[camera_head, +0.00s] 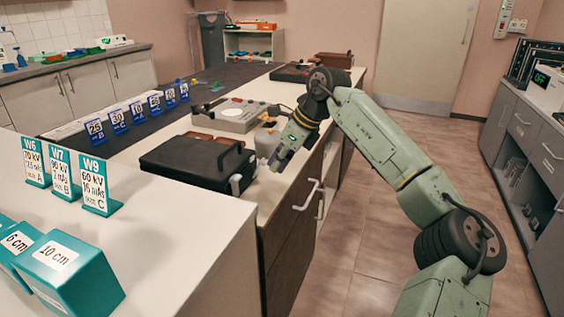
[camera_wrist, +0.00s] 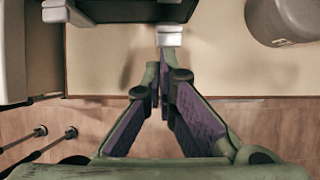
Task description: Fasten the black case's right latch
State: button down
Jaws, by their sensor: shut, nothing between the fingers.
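The black case (camera_head: 185,163) lies with its lid down on the pale counter, its handle side towards the aisle. A pale latch (camera_head: 236,184) shows at its near front corner. In the wrist view the case's dark front and handle (camera_wrist: 130,14) are at the top. A pale latch piece (camera_wrist: 169,38) stands right of the handle, just beyond my fingertips; I cannot tell whether it is fastened. Another pale latch piece (camera_wrist: 55,12) is on the left. My gripper (camera_head: 276,166) is shut and empty in front of the case; its fingers (camera_wrist: 163,88) meet near the counter edge.
A grey rounded container (camera_wrist: 288,20) stands right of the case; it also shows in the head view (camera_head: 266,143). A grey control box (camera_head: 230,114) is behind. Drawer handles (camera_head: 306,195) jut from the counter front. Teal signs (camera_head: 100,187) and blocks (camera_head: 70,275) stand nearer.

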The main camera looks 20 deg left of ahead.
jog(key=shift+w+a+r+p, duration=0.1)
jog(key=shift+a+r+p, duration=0.75)
jog(key=shift+a+r, duration=0.15)
jog(key=shift+a+r+p, duration=0.2)
jog(key=shift+a+p, duration=0.2)
jog(key=shift+a, duration=0.25)
jog(key=shift+r, duration=0.15)
dwell(0.4)
jog(key=shift+r+p, duration=0.7)
